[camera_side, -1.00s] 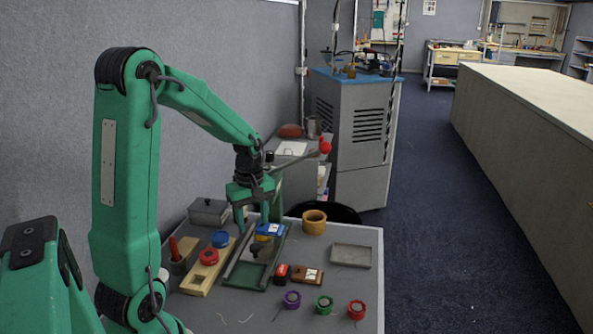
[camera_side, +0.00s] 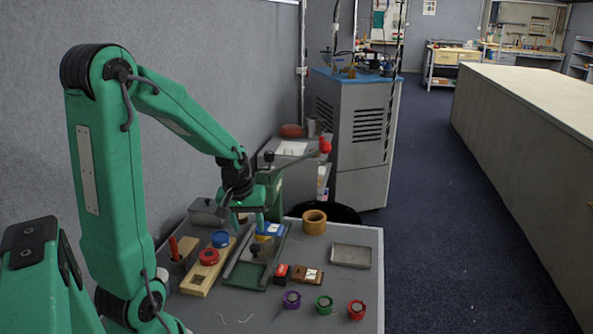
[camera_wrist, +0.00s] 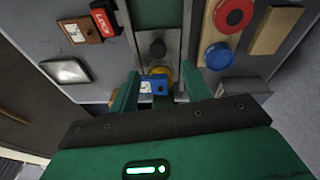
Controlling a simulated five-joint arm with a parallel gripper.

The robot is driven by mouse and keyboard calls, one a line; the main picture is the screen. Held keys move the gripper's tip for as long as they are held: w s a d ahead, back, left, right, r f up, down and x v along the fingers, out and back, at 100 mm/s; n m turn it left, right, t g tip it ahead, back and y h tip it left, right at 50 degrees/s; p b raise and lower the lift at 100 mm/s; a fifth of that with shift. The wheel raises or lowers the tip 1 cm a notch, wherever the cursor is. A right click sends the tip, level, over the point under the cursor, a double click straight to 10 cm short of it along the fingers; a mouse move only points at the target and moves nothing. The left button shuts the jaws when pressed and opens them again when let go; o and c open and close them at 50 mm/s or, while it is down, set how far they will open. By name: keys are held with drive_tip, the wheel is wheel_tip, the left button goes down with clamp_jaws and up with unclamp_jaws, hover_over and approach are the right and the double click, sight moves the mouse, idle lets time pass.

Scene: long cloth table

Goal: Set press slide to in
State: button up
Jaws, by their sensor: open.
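The press (camera_side: 273,190) is a green column with a long lever ending in a red knob (camera_side: 325,145). In front of it runs a green bed between two grey rails (camera_side: 282,245). The press slide, with a dark knob (camera_side: 255,250), sits between the rails; the knob also shows in the wrist view (camera_wrist: 157,48). A blue block with a white label (camera_side: 270,229) lies at the press end of the bed, with something yellow against it (camera_wrist: 161,72). My gripper (camera_side: 248,222) is open above that end. In the wrist view its fingers stand on either side of the blue block (camera_wrist: 158,86), holding nothing.
A wooden rack with a red ring (camera_side: 209,256) and a blue ring (camera_side: 220,238) lies left of the bed. A red box (camera_side: 281,271), a brown block (camera_side: 306,276), a grey tray (camera_side: 351,256) and an ochre ring (camera_side: 314,222) lie right. Purple, green and red rings line the front.

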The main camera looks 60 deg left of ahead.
sight(254, 246)
drive_tip(key=m, duration=0.2)
drive_tip(key=s+m+t, duration=0.1)
drive_tip(key=m, duration=0.1)
drive_tip(key=m+y, duration=0.1)
drive_tip(key=m, duration=0.1)
drive_tip(key=shift+s+d+t, duration=0.3)
drive_tip(key=shift+s+d, duration=0.05)
drive_tip(key=shift+d, duration=0.05)
drive_tip(key=shift+f, duration=0.2)
drive_tip(key=shift+w+d+x, duration=0.1)
drive_tip(key=shift+x, duration=1.8)
drive_tip(key=shift+w+d+x, duration=0.15)
drive_tip(key=shift+x, duration=1.75)
